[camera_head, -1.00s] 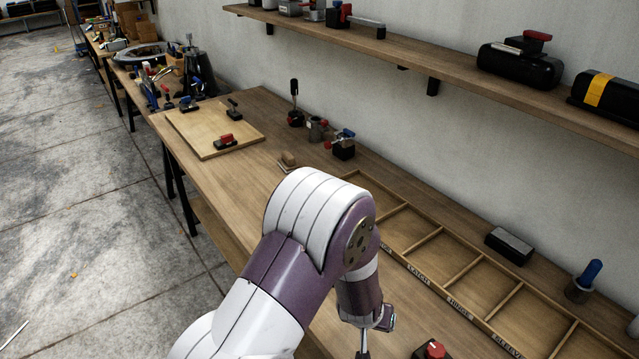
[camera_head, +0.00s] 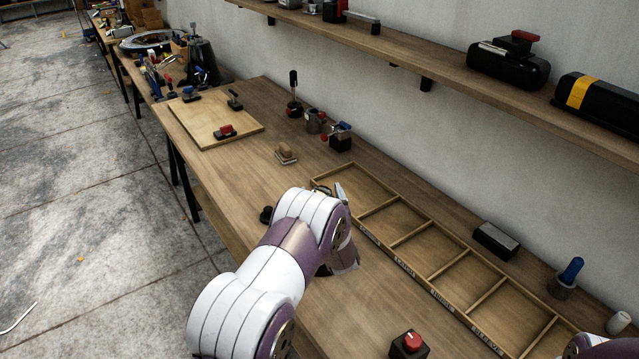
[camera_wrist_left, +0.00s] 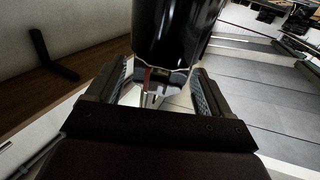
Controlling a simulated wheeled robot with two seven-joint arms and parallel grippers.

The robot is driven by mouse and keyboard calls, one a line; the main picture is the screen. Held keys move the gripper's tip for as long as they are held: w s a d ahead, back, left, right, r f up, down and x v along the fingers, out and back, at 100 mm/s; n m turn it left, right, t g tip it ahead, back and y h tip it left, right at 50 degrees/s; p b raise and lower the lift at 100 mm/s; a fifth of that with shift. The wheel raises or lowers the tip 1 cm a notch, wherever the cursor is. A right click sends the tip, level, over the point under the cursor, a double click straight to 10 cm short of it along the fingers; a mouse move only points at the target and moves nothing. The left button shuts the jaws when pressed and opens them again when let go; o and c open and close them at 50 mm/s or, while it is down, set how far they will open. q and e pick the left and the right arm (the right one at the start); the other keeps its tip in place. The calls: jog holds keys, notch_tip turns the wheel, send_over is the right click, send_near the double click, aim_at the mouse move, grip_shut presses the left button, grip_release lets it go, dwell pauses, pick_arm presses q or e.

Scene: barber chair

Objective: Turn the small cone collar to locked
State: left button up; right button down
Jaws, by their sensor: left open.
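My left gripper (camera_wrist_left: 158,84) is open in the left wrist view, its two fingers spread on either side. A glossy dark cylindrical thing (camera_wrist_left: 178,32) shows just beyond the fingertips, with a thin red strip and a pale part below it; I cannot tell what it is or whether it touches the fingers. I cannot make out the small cone collar for certain in either view. My right gripper is not in view.
A black block with a red knob (camera_head: 409,344) stands on the front of the bench. Several small fixtures, among them a black lever (camera_head: 293,92) and a valve block (camera_head: 340,138), stand by the wall. A board (camera_head: 205,125) lies at the far end. A shelf (camera_head: 420,62) runs above.

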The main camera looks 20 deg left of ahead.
pick_arm(q)
jog(key=shift+x, duration=1.35)
